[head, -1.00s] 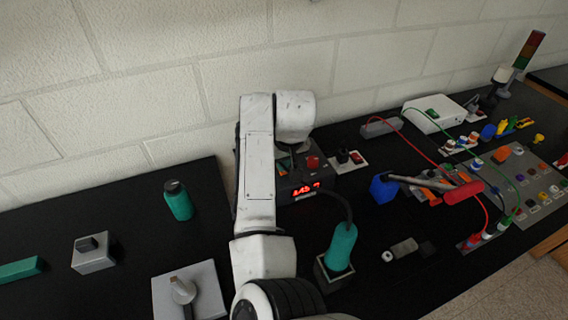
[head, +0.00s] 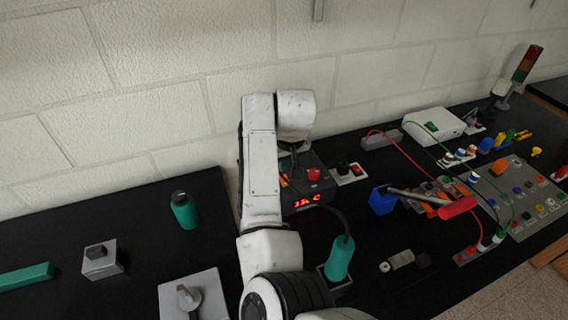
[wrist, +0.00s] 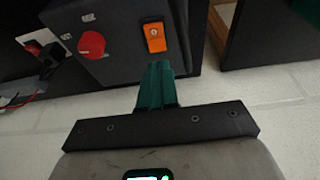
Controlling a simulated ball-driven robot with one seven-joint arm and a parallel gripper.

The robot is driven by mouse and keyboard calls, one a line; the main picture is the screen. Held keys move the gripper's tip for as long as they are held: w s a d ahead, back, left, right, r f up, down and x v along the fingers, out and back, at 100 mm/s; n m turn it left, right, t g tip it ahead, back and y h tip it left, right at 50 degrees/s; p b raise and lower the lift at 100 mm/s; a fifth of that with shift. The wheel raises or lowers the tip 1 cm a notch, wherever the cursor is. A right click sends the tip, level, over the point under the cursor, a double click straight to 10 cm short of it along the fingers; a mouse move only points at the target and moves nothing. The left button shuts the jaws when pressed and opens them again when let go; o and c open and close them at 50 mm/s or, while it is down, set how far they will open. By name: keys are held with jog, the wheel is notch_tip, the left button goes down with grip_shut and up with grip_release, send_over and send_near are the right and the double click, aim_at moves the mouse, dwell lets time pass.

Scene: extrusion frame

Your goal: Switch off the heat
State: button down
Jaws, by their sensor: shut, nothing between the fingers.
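A dark station box (head: 322,190) with a lit red display (head: 306,200) and a red knob (head: 314,174) stands by the wall, partly behind my arm. In the wrist view its face shows the red knob (wrist: 91,45) and an orange rocker switch (wrist: 155,37). A bit of orange also shows beside my arm in the head view (head: 283,180). My gripper's teal fingers (wrist: 157,72) are shut and empty, with the tips just below the switch in the wrist view. I cannot tell whether they touch the box.
A teal-handled iron (head: 339,258) stands in a holder, cabled toward the box. A black-and-red socket (head: 349,170) sits right of the box. A teal bottle (head: 184,210) stands left of my arm. A wall rises close behind. Bare black bench lies between bottle and arm.

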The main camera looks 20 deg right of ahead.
jog(key=shift+b+v, duration=0.4)
jog(key=shift+v, duration=0.4)
jog(key=s+b+v, duration=0.1)
jog(key=v, duration=0.8)
jog(key=shift+f+b, duration=0.25)
jog(key=shift+b, duration=0.15)
